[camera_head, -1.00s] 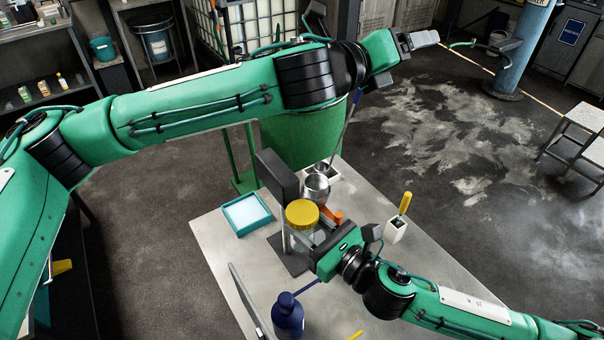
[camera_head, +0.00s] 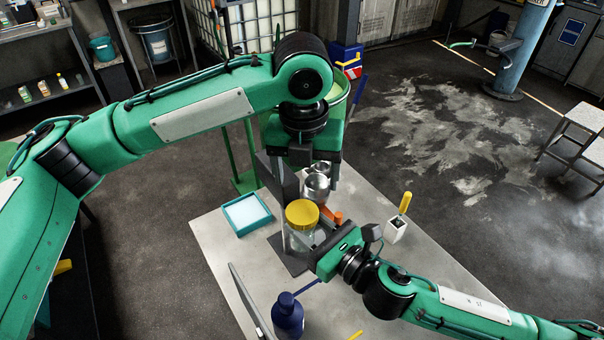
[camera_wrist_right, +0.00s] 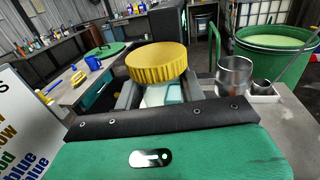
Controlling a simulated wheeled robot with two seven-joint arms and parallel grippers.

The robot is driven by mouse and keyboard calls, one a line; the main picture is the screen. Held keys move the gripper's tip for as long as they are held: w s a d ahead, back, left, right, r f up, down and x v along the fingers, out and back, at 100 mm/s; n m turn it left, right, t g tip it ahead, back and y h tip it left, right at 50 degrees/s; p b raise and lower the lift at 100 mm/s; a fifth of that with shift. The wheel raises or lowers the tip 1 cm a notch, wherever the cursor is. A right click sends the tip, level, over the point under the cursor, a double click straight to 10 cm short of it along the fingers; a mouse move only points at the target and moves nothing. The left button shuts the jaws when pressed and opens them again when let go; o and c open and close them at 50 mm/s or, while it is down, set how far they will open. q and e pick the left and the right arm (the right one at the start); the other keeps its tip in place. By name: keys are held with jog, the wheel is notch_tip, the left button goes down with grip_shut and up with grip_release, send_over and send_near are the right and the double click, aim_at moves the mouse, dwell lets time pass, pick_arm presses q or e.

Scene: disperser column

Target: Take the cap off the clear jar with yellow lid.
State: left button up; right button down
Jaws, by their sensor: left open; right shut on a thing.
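The clear jar (camera_head: 298,238) with its yellow lid (camera_head: 302,213) is upright at the table's middle. The lid is on the jar, and it fills the centre of the right wrist view (camera_wrist_right: 157,62). My right gripper (camera_head: 312,240) is shut on the jar's body from the right, below the lid. My left gripper (camera_head: 308,178) hangs above and behind the jar, pointing down near the metal cup. It is open and apart from the lid. Its fingertips are partly hard to make out against the cup and dark stand.
A metal cup (camera_head: 316,187) stands behind the jar, with orange pieces (camera_head: 335,216) beside it. A blue tray (camera_head: 247,214) lies left, a dark blue bottle (camera_head: 288,316) in front. A white holder (camera_head: 396,230) with a yellow-handled tool stands right. The table's right side is fairly clear.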

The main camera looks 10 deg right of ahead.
aim_at(302, 211)
pick_arm(q)
jog(key=shift+s+a, duration=0.25)
jog(key=shift+a, duration=0.05)
jog(key=shift+f, duration=0.25)
notch_tip(302, 211, down, 8)
jog(key=shift+r, duration=0.2)
jog(key=shift+c, duration=0.4)
jog(key=c, duration=0.9)
jog(key=n, duration=0.4)
jog(key=shift+n, duration=0.3)
jog(key=shift+c, duration=0.2)
jog(key=n, duration=0.4)
jog(key=shift+n, duration=0.4)
jog(key=n, duration=0.4)
jog(key=shift+n, duration=0.3)
jog(key=n, duration=0.5)
jog(key=shift+r, duration=0.1)
